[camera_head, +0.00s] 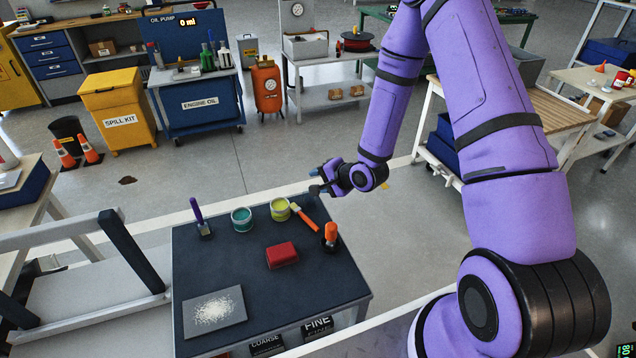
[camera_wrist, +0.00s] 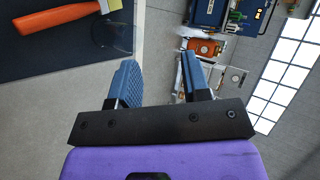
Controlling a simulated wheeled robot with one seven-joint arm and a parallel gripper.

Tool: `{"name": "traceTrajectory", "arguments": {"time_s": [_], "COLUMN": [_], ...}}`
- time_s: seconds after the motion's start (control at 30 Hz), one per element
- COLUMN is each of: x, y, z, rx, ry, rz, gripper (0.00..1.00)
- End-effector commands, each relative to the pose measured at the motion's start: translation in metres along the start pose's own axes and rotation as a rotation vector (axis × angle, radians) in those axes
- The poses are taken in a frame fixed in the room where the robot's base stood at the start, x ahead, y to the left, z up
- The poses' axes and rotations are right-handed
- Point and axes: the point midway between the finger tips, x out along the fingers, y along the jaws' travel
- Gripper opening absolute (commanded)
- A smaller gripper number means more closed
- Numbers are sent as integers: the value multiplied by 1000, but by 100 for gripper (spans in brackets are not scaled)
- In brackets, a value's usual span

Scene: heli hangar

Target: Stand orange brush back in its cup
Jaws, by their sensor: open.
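An orange-handled brush (camera_head: 304,218) lies slanted on the dark table top, its pale end beside the yellow-green can (camera_head: 280,209). The orange handle also shows at the upper left of the wrist view (camera_wrist: 58,18). Another orange-handled item (camera_head: 330,234) stands upright near the table's right edge, its dark lower end indistinct. A faint dark round outline (camera_wrist: 112,36) shows at the table edge in the wrist view; I cannot tell whether it is a cup. My gripper (camera_head: 314,181) is open and empty, beyond the table's far right corner. Its two blue fingers (camera_wrist: 160,82) stand apart.
On the table (camera_head: 255,295) are a purple-handled tool (camera_head: 197,216) standing upright, a teal can (camera_head: 241,219), a red block (camera_head: 282,256) and a grey plate with white grains (camera_head: 238,316). A grey frame (camera_head: 75,230) stands left.

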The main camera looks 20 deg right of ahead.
Motion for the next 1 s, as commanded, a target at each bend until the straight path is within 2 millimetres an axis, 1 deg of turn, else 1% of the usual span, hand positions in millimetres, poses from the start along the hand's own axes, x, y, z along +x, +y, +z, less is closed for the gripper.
{"name": "traceTrajectory", "arguments": {"time_s": [0.03,0.1,0.3,0.4,0.53,0.67,0.77,0.87,1.0], "x": [-12,-27,-68,-84,-99,-107,-112,-120,-141], "y": [1,0,0,0,0,0,-5,-17,-41], "z": [-2,-2,-2,-2,-2,-1,-4,-10,-19], "rx": [4,2,2,2,1,-4,-43,-129,-293], "ry": [5,5,5,4,4,3,15,45,101], "rz": [1,1,0,0,0,2,21,65,162], "gripper": [44,44,44,44,44,44,44,44,44]}}
